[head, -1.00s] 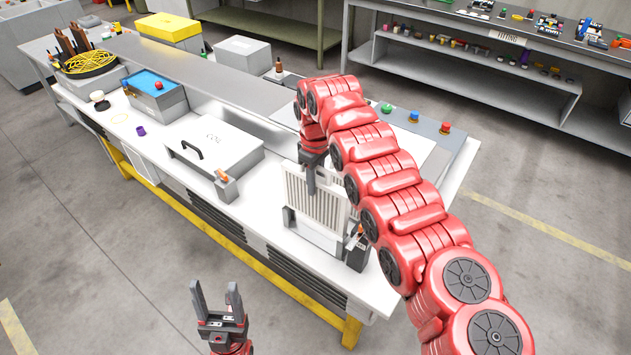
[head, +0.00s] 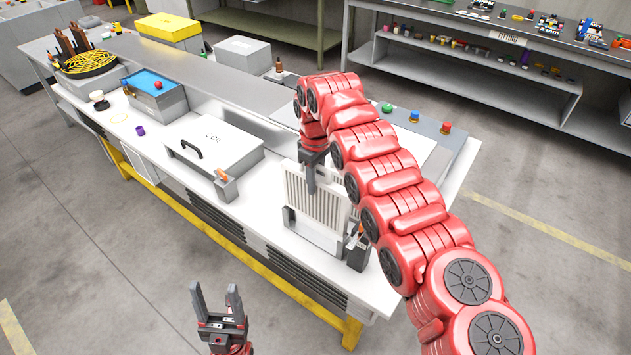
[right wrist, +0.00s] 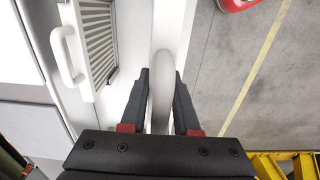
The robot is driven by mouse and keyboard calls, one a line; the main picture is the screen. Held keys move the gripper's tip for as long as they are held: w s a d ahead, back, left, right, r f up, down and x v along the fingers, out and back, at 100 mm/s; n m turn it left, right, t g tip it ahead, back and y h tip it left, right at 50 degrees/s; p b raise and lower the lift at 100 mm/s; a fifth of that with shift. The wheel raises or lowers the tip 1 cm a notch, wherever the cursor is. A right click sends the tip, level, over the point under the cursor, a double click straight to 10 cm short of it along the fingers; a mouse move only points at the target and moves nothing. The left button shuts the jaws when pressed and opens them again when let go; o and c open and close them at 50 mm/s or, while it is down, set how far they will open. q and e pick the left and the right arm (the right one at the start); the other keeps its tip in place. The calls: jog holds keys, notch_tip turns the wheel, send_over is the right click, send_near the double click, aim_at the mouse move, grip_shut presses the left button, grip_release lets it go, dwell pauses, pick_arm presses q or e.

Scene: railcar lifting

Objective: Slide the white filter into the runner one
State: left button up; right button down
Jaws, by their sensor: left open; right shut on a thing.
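A white slatted filter panel (head: 326,208) stands upright at the front edge of the bench in the head view. It is over a low grey holder (head: 318,236) with dark end pieces. In the right wrist view my right gripper (right wrist: 160,100) is shut on a white rounded handle (right wrist: 161,65). A slatted white panel with its own handle (right wrist: 67,55) stands to the left there. I cannot tell how deep the filter sits in a runner. My left gripper (head: 221,300) is open and empty, in front of the bench.
A blue-topped box (head: 153,84) and a yellow-lidded box (head: 168,27) are farther back. Coloured buttons (head: 414,117) are behind my right arm. The floor in front is clear.

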aim_at(316, 205)
dwell(0.8)
jog(key=shift+f+b, duration=0.3)
jog(key=shift+b, duration=0.1)
jog(key=shift+f+b, duration=2.2)
jog(key=shift+f, duration=2.25)
jog(key=c, duration=0.6)
grip_release()
jog(key=shift+o, duration=0.2)
jog(key=shift+r, duration=0.1)
